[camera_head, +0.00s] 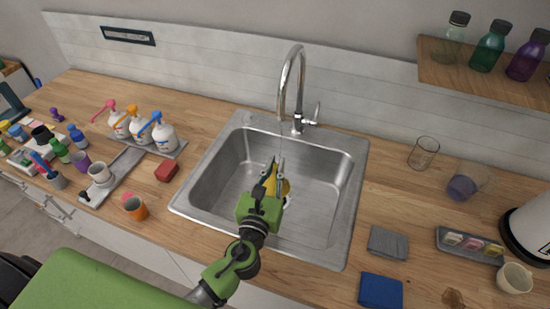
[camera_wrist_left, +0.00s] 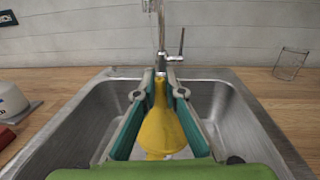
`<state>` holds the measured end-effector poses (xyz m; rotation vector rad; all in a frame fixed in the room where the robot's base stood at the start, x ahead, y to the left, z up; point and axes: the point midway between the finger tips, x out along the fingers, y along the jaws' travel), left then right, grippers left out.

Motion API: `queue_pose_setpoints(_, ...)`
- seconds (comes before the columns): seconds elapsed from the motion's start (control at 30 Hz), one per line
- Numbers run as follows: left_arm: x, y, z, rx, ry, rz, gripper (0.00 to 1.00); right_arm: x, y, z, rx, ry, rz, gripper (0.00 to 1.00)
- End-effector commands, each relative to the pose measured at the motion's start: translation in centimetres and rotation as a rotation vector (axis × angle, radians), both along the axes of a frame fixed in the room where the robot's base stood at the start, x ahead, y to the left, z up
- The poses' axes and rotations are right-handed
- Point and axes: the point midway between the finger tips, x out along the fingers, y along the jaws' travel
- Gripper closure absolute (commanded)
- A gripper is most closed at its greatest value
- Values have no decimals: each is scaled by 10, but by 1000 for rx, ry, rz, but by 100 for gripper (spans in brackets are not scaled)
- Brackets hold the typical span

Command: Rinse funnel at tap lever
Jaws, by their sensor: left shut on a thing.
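The yellow funnel (camera_head: 285,188) is held in my left gripper (camera_head: 277,165) over the sink basin. In the left wrist view the funnel (camera_wrist_left: 162,128) sits between the two fingers of the left gripper (camera_wrist_left: 160,78), with its narrow end up and its wide end down. The metal tap (camera_head: 299,85) stands at the back of the sink, with its lever (camera_head: 316,113) on the right side. In the left wrist view the tap lever (camera_wrist_left: 181,42) points upward. In the head view the gripper partly hides the funnel. My right gripper is not in view.
The steel sink (camera_head: 357,160) is set into the wooden counter. Pump bottles (camera_head: 164,133), a red sponge (camera_head: 167,171) and an orange cup (camera_head: 136,208) stand at left. A glass beaker (camera_head: 423,152), a grey cloth (camera_head: 388,242) and a blue cloth (camera_head: 380,291) are at right.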

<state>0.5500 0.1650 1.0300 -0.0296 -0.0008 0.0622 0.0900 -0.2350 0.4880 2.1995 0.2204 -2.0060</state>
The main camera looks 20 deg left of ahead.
Motion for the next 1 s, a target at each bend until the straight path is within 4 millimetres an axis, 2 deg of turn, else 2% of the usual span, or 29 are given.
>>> queue_pose_setpoints(0.47,-1,0,2,0,0,0,100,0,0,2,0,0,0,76)
queue_pose_setpoints(1.0,-40,-13,35,-1,1,-1,100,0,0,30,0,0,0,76)
